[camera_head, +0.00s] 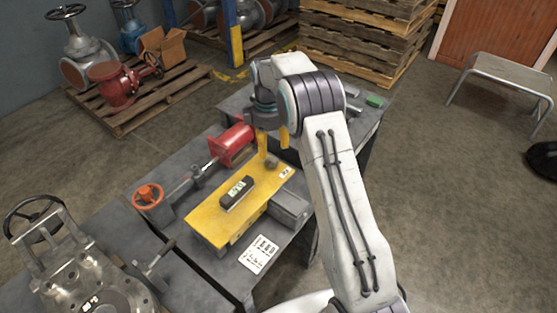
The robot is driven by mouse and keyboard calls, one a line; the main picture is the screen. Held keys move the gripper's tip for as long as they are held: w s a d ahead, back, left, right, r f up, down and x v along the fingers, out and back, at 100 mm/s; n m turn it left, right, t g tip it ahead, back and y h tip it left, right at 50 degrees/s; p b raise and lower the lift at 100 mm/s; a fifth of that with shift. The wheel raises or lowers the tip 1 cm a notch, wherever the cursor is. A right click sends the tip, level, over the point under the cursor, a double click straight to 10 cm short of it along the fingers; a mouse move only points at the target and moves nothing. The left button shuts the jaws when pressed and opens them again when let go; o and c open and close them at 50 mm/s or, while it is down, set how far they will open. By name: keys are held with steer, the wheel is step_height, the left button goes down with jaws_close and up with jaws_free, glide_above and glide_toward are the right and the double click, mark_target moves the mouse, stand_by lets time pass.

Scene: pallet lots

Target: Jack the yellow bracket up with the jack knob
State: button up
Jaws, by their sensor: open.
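The yellow bracket (208,214) is a long flat plate lying across the grey workbench. A dark level-like block (238,192) with a pale display sits on its top face. A small dark knob (271,164) stands near the bracket's far end; it may be the jack knob, but its detail is too small to be sure. My gripper (274,149) points down just above this knob, with its two yellow fingers apart and nothing visible between them. Whether a finger touches the knob or bracket I cannot tell. My wrist hides part of the bench behind.
A red cylinder (232,145) with a shaft and an orange handwheel (148,195) lies left of the bracket. A grey block (290,208) is at its right, and a white printed card (258,254) lies in front. A metal valve (80,285) stands at the lower left.

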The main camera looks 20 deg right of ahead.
mark_target(272, 160)
steer(key=n, duration=0.4)
steer(key=shift+w+d+r, duration=0.1)
steer(key=shift+w+d, duration=0.05)
steer(key=shift+d, duration=0.15)
steer(key=shift+d+n, duration=0.1)
steer(key=shift+n, duration=1.1)
steer(key=n, duration=0.5)
steer(key=shift+w, duration=0.1)
steer(key=n, duration=0.4)
steer(key=shift+f+n, duration=0.3)
steer(key=shift+f, duration=0.2)
steer(key=shift+f+b, duration=0.3)
steer(key=shift+f, duration=2.9)
steer(key=c, duration=1.2)
